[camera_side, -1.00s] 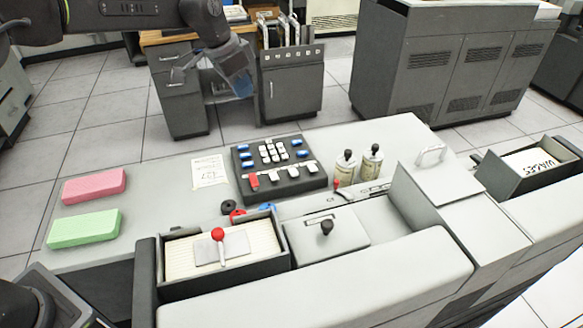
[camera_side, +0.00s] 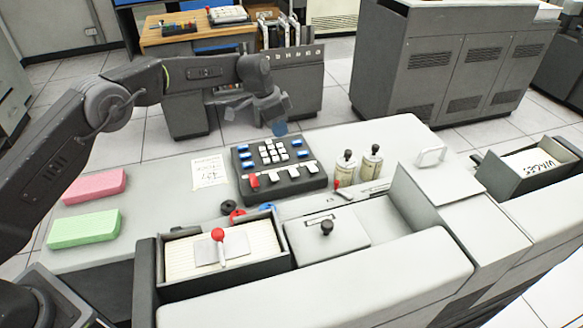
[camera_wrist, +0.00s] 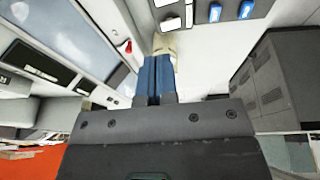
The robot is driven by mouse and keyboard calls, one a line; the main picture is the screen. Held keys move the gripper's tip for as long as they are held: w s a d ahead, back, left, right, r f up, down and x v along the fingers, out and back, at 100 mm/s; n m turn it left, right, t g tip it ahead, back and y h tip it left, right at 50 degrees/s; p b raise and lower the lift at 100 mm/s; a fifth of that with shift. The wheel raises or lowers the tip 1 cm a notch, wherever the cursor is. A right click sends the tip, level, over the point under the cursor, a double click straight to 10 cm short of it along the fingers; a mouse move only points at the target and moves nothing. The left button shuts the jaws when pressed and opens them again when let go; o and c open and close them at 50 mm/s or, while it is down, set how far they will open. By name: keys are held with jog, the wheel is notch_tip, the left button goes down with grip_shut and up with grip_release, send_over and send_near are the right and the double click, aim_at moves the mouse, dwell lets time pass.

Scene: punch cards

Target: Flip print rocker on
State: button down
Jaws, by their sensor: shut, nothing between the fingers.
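The black control panel (camera_side: 279,187) lies on the grey desk with blue and white keys. A row of rockers runs along its front: one red rocker (camera_side: 253,181) at the left and three white rockers (camera_side: 292,170) to its right. I cannot read which is the print rocker. My gripper (camera_side: 279,128) is in the air near the panel's far edge, apart from it in the side view. In the wrist view its two blue fingers (camera_wrist: 154,58) are closed together and empty. Part of the panel shows at the top, with blue keys (camera_wrist: 215,12).
Two bottles with dark tops (camera_side: 371,162) stand right of the panel. A card tray (camera_side: 222,250) with a red-knobbed lever sits in front. Pink (camera_side: 94,186) and green (camera_side: 84,229) blocks and a handwritten note (camera_side: 209,170) lie left. Bare desk lies between.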

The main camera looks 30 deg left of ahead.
send_near(293, 172)
jog(key=d+f, duration=0.1)
jog(key=f, duration=0.2)
jog(key=d+f, duration=0.1)
jog(key=shift+w+d+f, duration=0.1)
jog(key=shift+d+f, duration=0.25)
jog(key=shift+f, duration=0.05)
jog(key=shift+x, duration=0.8)
jog(key=shift+s+f, duration=0.1)
jog(key=shift+s, duration=0.15)
jog(key=shift+s+d+f+t+y, duration=0.15)
jog(key=shift+s+f+t+y, duration=0.05)
jog(key=shift+f+t+y, duration=0.25)
jog(key=shift+w, duration=0.1)
jog(key=shift+r, duration=0.1)
jog(key=shift+w+a+r, duration=0.25)
jog(key=shift+w+a, duration=0.3)
jog(key=shift+a, duration=0.1)
